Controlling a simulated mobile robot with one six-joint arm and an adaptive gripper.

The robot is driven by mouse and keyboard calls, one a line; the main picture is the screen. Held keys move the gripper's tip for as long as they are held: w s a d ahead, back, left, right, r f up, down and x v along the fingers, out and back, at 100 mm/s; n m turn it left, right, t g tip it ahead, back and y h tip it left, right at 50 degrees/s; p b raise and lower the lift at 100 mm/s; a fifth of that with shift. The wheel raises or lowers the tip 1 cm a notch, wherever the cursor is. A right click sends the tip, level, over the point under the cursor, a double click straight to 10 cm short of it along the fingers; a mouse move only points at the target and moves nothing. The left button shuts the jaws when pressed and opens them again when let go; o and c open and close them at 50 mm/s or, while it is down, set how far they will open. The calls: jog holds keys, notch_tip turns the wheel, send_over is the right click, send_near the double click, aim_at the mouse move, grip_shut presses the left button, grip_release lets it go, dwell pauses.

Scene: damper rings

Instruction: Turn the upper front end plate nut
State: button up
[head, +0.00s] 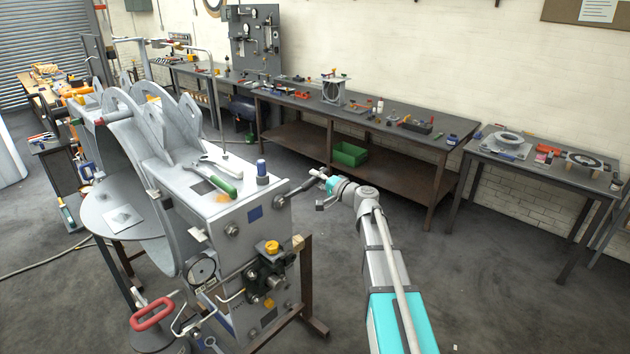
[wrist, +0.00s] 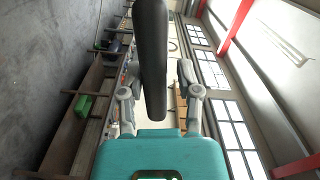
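The grey machine (head: 200,210) stands at left in the head view, its end plate facing me. A nut (head: 281,203) sits at the upper right of that plate, and another round nut or bolt head (head: 232,230) lies to its left. My gripper (head: 322,186) is right of the plate, around a dark-handled tool (head: 300,187). The tool's left end reaches the upper right nut; whether it is seated there is too small to tell. In the wrist view the dark handle (wrist: 153,60) runs between my fingers and hides part of them.
A long workbench (head: 350,110) lines the wall. Open floor lies right of my arm.

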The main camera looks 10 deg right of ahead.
jog(key=shift+f, duration=0.15)
jog(key=shift+d+f+m+b, duration=0.1)
jog(key=shift+f+m+b, duration=1.7)
jog(key=shift+f+b, duration=0.3)
jog(key=shift+s+a+f+m+b, duration=0.1)
jog(key=shift+a+f+m+b, duration=0.05)
jog(key=shift+f+m+b, duration=0.5)
jog(key=shift+s+a+f+m+b, duration=0.15)
jog(key=shift+f+m+b, duration=0.35)
jog(key=shift+f+b, duration=0.25)
jog(key=shift+s+a+f+m+b, duration=0.1)
jog(key=shift+a+f+m+b, duration=0.05)
jog(key=shift+f+m+b, duration=0.5)
